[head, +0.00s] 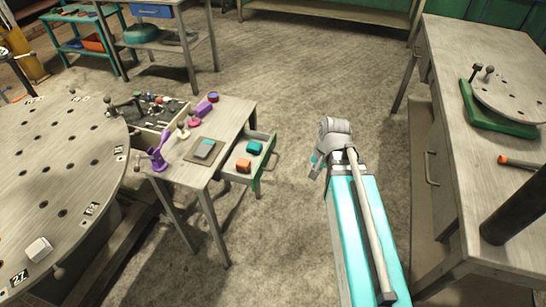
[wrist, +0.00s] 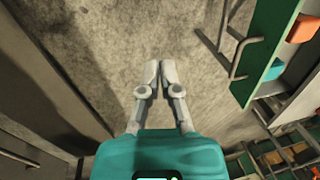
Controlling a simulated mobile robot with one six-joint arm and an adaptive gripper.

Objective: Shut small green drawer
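The small drawer (head: 262,176) stands open, pulled out from the right side of a small grey table, with green on its front and a metal handle. An orange block (head: 243,165) and a teal block (head: 254,147) lie in it. In the wrist view the drawer's green front (wrist: 248,82) and its handle (wrist: 237,52) are at the right, with the orange block (wrist: 300,30) beyond. My gripper (wrist: 159,64) points at the floor, its fingers together with nothing between them. In the head view my gripper (head: 316,168) is right of the drawer, apart from it.
The small table (head: 232,112) carries purple and pink items and a grey pad. A round table with holes (head: 55,165) stands at the left. A long workbench (head: 445,110) with its own handle stands at the right. Bare floor (head: 300,70) lies between them.

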